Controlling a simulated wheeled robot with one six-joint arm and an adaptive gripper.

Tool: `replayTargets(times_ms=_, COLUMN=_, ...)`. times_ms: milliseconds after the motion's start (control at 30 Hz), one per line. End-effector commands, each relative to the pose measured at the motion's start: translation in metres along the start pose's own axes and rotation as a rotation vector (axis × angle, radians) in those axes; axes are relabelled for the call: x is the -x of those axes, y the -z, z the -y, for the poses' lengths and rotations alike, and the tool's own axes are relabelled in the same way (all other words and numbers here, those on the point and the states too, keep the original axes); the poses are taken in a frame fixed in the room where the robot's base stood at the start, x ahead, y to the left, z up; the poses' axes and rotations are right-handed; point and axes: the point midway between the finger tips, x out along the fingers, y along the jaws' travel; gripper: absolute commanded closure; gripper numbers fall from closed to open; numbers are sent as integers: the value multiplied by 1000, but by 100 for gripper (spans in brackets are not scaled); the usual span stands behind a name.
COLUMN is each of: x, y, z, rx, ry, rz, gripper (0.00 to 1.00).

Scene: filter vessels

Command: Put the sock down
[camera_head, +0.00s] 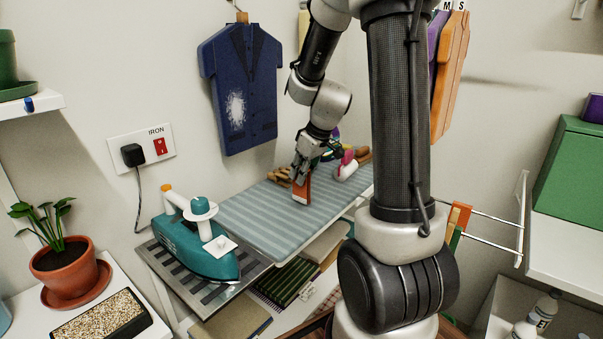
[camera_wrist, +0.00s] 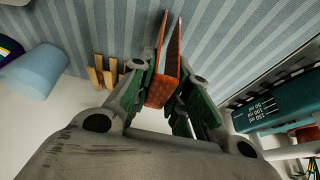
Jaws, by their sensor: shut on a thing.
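My gripper (camera_wrist: 168,75) is shut on an orange-red, flat, stiff-looking piece with a pale edge, which I take to be the sock (camera_wrist: 166,62). In the head view the sock (camera_head: 302,188) hangs below my gripper (camera_head: 303,170), over the striped blue-grey ironing board (camera_head: 258,222). Its pale lower end is at or just above the cloth; I cannot tell whether it touches. My fingers hide part of it.
A teal iron (camera_head: 198,245) stands on the metal rest at the board's near left end. Brown wooden-looking pieces (camera_head: 280,177) lie left of my gripper, and a pink-and-white item (camera_head: 347,165) lies to the right. The striped surface in front is clear.

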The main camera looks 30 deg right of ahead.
Motion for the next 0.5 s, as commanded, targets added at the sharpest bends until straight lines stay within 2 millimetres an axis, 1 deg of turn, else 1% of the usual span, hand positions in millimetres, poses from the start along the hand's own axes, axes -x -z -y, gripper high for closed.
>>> replayTargets(times_ms=67, x=-2, y=-1, z=0, rx=-1, ry=0, rz=1, gripper=98)
replayTargets(times_ms=100, x=-2, y=-1, z=0, rx=-1, ry=0, rz=0, gripper=80)
replayTargets(times_ms=167, x=-2, y=-1, z=0, rx=0, ry=0, rz=0, gripper=69)
replayTargets(times_ms=200, x=-2, y=-1, z=0, rx=0, ry=0, rz=0, gripper=62)
replayTargets(times_ms=233, x=-2, y=-1, z=0, rx=0, ry=0, rz=0, gripper=60)
replayTargets(times_ms=500, x=-2, y=0, z=0, rx=0, ry=0, rz=0, gripper=60)
